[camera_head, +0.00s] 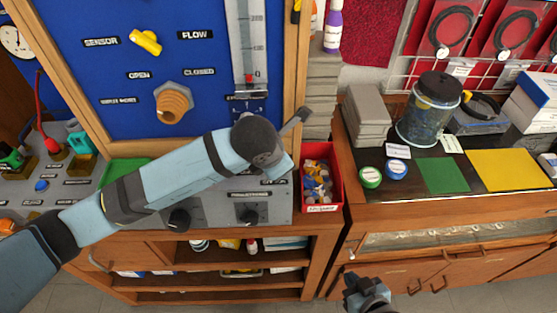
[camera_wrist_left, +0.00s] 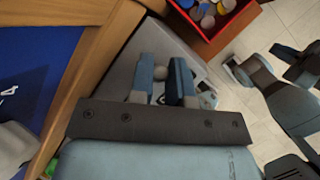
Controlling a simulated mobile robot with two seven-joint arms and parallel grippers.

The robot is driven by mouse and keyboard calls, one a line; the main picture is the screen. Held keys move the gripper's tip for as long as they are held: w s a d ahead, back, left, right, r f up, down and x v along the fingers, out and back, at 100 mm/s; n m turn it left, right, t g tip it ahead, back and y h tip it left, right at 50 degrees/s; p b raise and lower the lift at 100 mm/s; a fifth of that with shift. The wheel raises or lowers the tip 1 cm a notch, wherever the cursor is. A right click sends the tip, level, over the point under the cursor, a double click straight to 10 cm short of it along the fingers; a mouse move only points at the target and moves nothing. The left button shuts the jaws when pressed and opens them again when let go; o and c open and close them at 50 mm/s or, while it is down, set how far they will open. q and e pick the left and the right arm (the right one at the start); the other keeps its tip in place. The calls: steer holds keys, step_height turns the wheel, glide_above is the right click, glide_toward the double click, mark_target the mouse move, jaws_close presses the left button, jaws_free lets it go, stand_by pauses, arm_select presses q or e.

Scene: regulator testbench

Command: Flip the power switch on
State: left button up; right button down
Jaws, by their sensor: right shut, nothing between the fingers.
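The grey control box (camera_head: 215,208) stands below the blue panel, with dark knobs on its front. My left arm reaches across it from the left in the head view, and its wrist hides part of the box; the left fingertips cannot be made out there. In the left wrist view my left gripper (camera_wrist_left: 163,82) is open over the box's grey top (camera_wrist_left: 125,70). A small round grey tip (camera_wrist_left: 159,71), possibly the power switch, shows between its fingers; contact cannot be told. My right gripper (camera_head: 354,283) is shut and empty, low in front of the cabinets.
A red bin (camera_head: 337,181) of small parts stands just right of the box. The blue panel (camera_head: 115,68) with a yellow valve handle (camera_head: 146,42) rises behind. A side counter holds a glass jar (camera_head: 427,118), green mat (camera_head: 443,175) and yellow mat (camera_head: 503,170).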

arm_select(q)
steer(key=o, duration=0.3)
steer(key=shift+o, duration=0.2)
steer(key=shift+r, duration=0.15)
steer(key=b+v, duration=0.1)
steer(key=v, duration=1.2)
steer(key=shift+s+r, duration=0.2)
steer(key=shift+s, duration=0.05)
